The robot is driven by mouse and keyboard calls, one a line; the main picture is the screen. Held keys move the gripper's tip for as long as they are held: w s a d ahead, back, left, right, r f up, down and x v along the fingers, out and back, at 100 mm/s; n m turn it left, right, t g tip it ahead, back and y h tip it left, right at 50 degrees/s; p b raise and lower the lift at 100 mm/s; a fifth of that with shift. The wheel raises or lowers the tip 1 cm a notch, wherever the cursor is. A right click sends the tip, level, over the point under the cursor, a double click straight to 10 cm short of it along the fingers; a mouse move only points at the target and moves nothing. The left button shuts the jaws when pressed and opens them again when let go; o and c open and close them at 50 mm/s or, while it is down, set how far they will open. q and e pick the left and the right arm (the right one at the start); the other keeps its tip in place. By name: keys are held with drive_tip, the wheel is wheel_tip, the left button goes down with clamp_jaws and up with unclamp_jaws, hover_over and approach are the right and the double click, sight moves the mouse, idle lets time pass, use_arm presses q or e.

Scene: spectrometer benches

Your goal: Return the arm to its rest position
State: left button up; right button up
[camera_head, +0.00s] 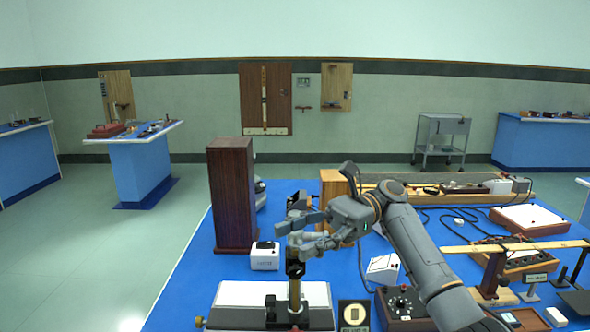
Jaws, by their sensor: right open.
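My right arm reaches in from the lower right over the blue bench (190,270). Its gripper (284,232) points left at the middle of the bench, and its fingers are apart. I see nothing held between them. Just below the fingers stands an upright brass and black instrument post (295,292). I cannot tell whether the fingers touch it. My left gripper is not in view.
A tall dark wooden box (232,195) stands left of the gripper. A small white box (265,257) sits beside it. A black dial box (403,304) and a wooden beam on a stand (515,247) crowd the right. Open floor (90,250) lies left.

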drive_tip(key=s+a+f+n+t+h, duration=0.1)
drive_tip(key=s+f+t, duration=0.1)
drive_tip(key=f, duration=0.9)
drive_tip(key=s+a+f+n+t+h, duration=0.1)
drive_tip(key=s+f+n+t, duration=0.1)
drive_tip(key=f, duration=0.9)
drive_tip(key=s+d+f+n+t+h, duration=0.25)
drive_tip(key=s+f, duration=0.25)
drive_tip(key=f, duration=0.3)
drive_tip(key=s+d+f+n+t+h, duration=0.25)
drive_tip(key=s+f, duration=0.25)
drive_tip(key=f, duration=0.4)
drive_tip(key=s+d+f+n+t+h, duration=0.1)
drive_tip(key=s+d+n+t+h, duration=0.5)
drive_tip(key=s+d, duration=0.9)
wheel_tip(320, 180, down, 28)
drive_tip(key=d+m+g+h, duration=0.1)
drive_tip(key=d+g, duration=0.1)
drive_tip(key=g, duration=0.1)
drive_tip(key=s+d+f+g, duration=0.1)
drive_tip(key=s+d+f, duration=0.1)
drive_tip(key=s+f, duration=1.2)
drive_tip(key=shift+s+d+f+h, duration=0.2)
drive_tip(key=shift+s+d+h, duration=0.1)
drive_tip(key=shift+s, duration=0.7)
